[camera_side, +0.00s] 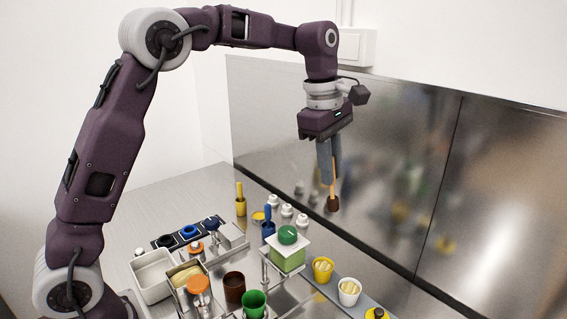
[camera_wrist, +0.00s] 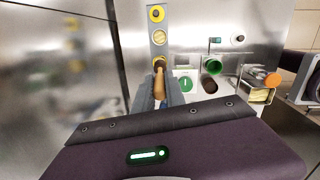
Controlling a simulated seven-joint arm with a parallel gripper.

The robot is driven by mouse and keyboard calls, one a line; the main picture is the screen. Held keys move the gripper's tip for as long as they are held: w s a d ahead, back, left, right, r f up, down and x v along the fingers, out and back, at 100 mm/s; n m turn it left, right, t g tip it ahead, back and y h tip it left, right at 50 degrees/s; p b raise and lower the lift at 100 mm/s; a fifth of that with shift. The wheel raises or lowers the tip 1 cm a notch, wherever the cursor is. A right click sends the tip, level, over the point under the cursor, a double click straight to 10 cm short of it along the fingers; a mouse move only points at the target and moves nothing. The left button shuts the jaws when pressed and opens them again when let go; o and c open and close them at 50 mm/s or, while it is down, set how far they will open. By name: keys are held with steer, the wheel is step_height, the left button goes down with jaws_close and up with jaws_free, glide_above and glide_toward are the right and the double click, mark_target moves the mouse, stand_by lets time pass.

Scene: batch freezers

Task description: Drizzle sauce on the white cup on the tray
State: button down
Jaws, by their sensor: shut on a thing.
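The white cup (camera_side: 349,291) holds pale scoops and stands on the narrow grey tray (camera_side: 399,311) between two yellow cups (camera_side: 323,270). The white cup also shows in the wrist view (camera_wrist: 159,38), just beyond the ladle. My gripper (camera_side: 331,167) is shut on the orange handle of a ladle with a dark brown head (camera_side: 333,204). The ladle hangs head down in the air, well above the counter and apart from the cups. In the wrist view, the ladle (camera_wrist: 159,82) partly hides the near end of the tray. Whether its head holds sauce cannot be told.
A brown cup (camera_side: 235,286), a green cup (camera_side: 255,303) and an orange-capped container (camera_side: 199,291) are nearby. A steel wall (camera_side: 420,190) runs behind the tray.

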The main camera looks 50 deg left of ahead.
steer(key=w+d, duration=0.3)
steer(key=d, duration=0.2)
step_height(320, 180, down, 18)
steer(key=shift+s+f+t, duration=0.2)
steer(key=shift+s+t, duration=0.1)
stand_by(0.4)
steer(key=shift+a, duration=0.3)
steer(key=shift+d, duration=0.1)
stand_by(1.0)
